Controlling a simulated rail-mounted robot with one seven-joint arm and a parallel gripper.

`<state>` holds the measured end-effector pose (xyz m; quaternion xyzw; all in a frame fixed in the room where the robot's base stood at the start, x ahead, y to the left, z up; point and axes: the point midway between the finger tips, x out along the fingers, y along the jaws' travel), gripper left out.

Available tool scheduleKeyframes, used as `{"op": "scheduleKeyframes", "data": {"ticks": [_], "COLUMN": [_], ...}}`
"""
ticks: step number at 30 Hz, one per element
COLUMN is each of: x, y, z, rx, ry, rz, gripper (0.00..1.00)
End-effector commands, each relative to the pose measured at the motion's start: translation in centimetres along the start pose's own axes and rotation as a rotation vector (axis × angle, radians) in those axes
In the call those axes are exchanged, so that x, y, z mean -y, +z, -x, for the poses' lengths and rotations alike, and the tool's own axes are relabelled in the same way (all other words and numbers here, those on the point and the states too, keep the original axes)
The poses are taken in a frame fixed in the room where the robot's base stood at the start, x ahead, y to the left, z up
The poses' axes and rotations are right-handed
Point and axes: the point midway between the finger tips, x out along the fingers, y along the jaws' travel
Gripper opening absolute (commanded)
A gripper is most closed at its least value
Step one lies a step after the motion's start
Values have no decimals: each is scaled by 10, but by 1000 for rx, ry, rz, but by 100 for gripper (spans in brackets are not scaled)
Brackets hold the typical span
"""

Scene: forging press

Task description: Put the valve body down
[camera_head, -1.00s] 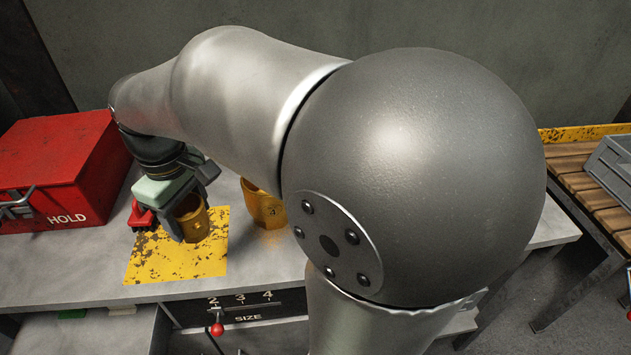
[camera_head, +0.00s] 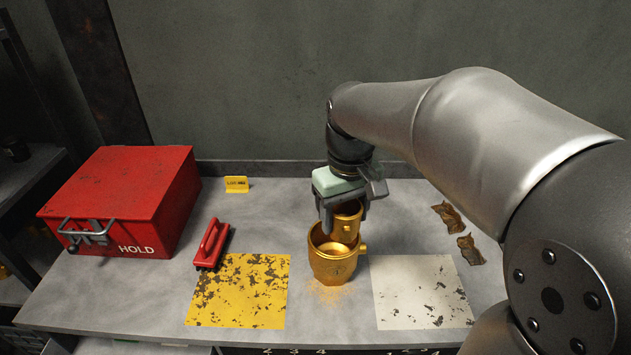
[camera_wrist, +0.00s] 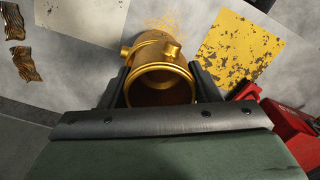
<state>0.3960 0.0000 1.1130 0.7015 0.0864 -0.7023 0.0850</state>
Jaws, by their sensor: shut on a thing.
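My gripper (camera_head: 346,212) is shut on a golden valve body (camera_head: 348,225), a hollow round piece, right of the yellow patch. In the wrist view the valve body's open rim (camera_wrist: 160,72) faces the camera between the fingers.
A red HOLD box (camera_head: 130,200) and a red-handled block (camera_head: 212,243) are at left. Two brown scraps (camera_head: 458,232) lie at right.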

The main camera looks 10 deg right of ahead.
Motion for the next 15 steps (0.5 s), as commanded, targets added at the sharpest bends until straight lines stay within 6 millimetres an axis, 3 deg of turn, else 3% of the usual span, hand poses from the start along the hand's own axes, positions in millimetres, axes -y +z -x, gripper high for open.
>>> {"op": "scheduleKeyframes", "data": {"ticks": [1, 6, 15], "x": [-3, -9, -14], "y": [-12, -36, -56], "z": [-4, -37, -62], "rx": [6, 4, 0], "ry": [-1, -1, -1], "rz": [0, 0, 0], "gripper": [21, 21, 21]}}
